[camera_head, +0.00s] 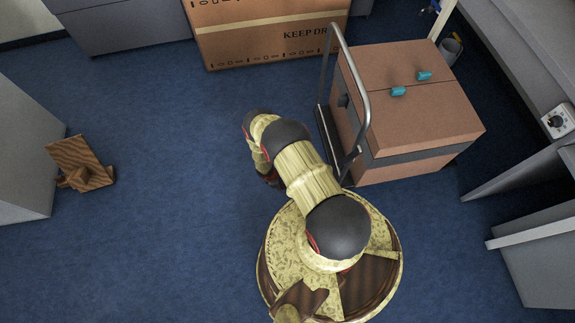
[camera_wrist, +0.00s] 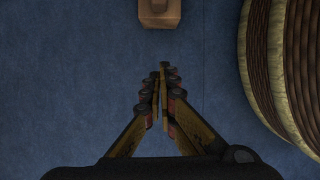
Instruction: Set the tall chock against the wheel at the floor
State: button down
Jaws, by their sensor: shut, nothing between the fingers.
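My gripper (camera_wrist: 165,70) is shut and empty, pointing over the bare blue floor in the wrist view. A brown block (camera_wrist: 159,12) with a rounded part on it shows at the top edge there, beyond my fingertips and apart from them. Its upper part is cut off, so I cannot tell whether it is the tall chock. In the head view my gripper is mostly hidden under my arm. A wooden piece (camera_head: 81,163), a tilted board with a small block at its foot, stands on the floor at the left. I cannot clearly make out a wheel.
A hand cart (camera_head: 362,112) with a tall metal handle carries a large brown box (camera_head: 412,120) right of my arm. A cardboard carton (camera_head: 265,35) stands at the back. A grey cabinet (camera_head: 25,150) is at far left. Blue floor is clear between.

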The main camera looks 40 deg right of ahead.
jog(key=b+x, duration=0.4)
jog(key=x, duration=0.5)
jog(key=shift+f+b, duration=0.3)
jog(key=shift+b, duration=0.05)
jog(key=d, duration=0.1)
jog(key=s+d, duration=0.1)
jog(key=shift+s+d, duration=0.25)
jog(key=shift+d, duration=0.15)
jog(key=shift+s+d, duration=0.3)
jog(key=shift+d, duration=0.1)
jog(key=shift+s, duration=0.1)
